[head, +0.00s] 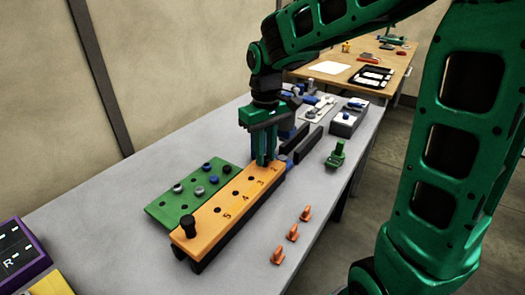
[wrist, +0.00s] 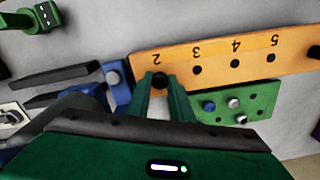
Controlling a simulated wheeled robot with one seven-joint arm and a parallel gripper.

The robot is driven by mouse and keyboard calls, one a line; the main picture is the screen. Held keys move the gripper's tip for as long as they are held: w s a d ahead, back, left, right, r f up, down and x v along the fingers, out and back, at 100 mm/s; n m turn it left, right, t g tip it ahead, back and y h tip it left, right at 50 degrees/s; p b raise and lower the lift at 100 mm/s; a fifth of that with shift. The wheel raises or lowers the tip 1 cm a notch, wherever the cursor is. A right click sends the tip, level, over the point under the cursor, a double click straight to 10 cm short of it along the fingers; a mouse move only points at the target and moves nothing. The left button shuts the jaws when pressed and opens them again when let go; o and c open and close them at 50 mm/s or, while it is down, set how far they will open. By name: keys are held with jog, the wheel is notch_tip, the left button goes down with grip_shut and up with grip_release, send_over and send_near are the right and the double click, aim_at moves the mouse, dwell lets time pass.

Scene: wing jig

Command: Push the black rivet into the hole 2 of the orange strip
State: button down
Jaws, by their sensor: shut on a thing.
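The orange strip (head: 222,216) lies on dark supports on the grey table, with numbers 2 to 5 beside its holes. It also shows in the wrist view (wrist: 215,55), where the 2 is near the left end. My gripper (head: 264,161) points down over the far end of the strip. In the wrist view, my gripper (wrist: 161,88) is shut on the black rivet (wrist: 160,80), whose dark round top shows between the fingertips at hole 2. The fingers hide most of the rivet and the hole, so I cannot tell how deep it sits.
A green plate (head: 160,207) with several rivets lies left of the strip. A black knob (head: 188,226) stands on the strip's near end. Blue and black clamp parts (wrist: 117,84) sit close to the hole 2 end. Orange pieces (head: 292,232) stand on the right, with bare table between.

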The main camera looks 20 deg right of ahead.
jog(key=shift+f, duration=0.35)
jog(key=c, duration=1.5)
grip_release()
notch_tip(320, 180, up, 11)
jog(key=shift+w+f, duration=0.1)
jog(key=shift+f, duration=0.05)
jog(key=shift+r, duration=3.5)
